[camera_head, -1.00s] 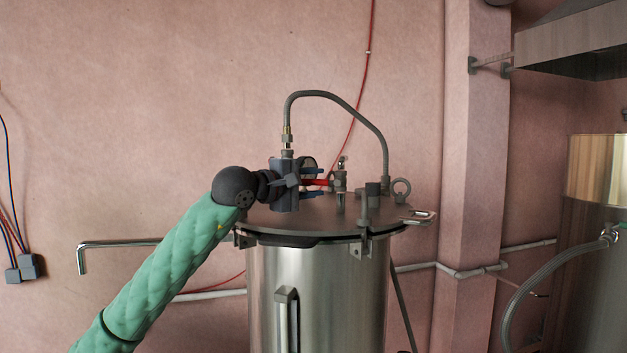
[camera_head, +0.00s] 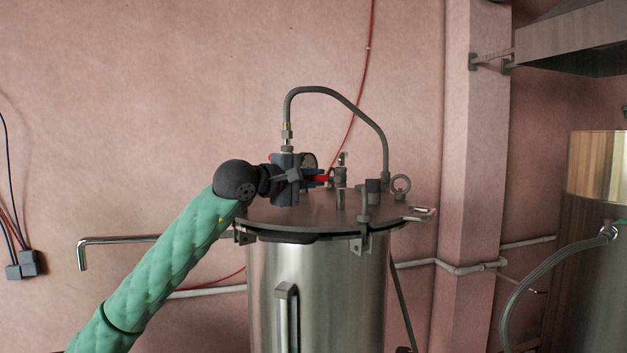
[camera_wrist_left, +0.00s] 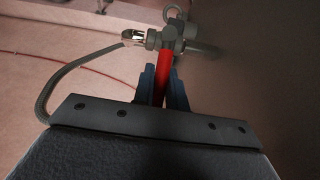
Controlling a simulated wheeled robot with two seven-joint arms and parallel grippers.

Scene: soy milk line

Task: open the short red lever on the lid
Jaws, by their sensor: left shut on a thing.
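The short red lever (camera_head: 322,179) sits on a small valve (camera_head: 340,177) on top of the steel tank's lid (camera_head: 300,212). My left gripper (camera_head: 316,178) reaches in from the left above the lid, its blue fingers shut on the lever. In the left wrist view the red lever (camera_wrist_left: 162,82) runs between the two blue fingers (camera_wrist_left: 162,88) toward the grey valve fitting (camera_wrist_left: 165,38). The lever's near end is hidden by the gripper body. My right gripper is in neither view.
A grey hose (camera_head: 335,97) arches over the lid. An eye bolt (camera_head: 401,185) and a clamp (camera_head: 366,215) stand at the lid's right side. A round gauge (camera_head: 309,160) is partly hidden behind my gripper. A second tank (camera_head: 590,235) stands far right.

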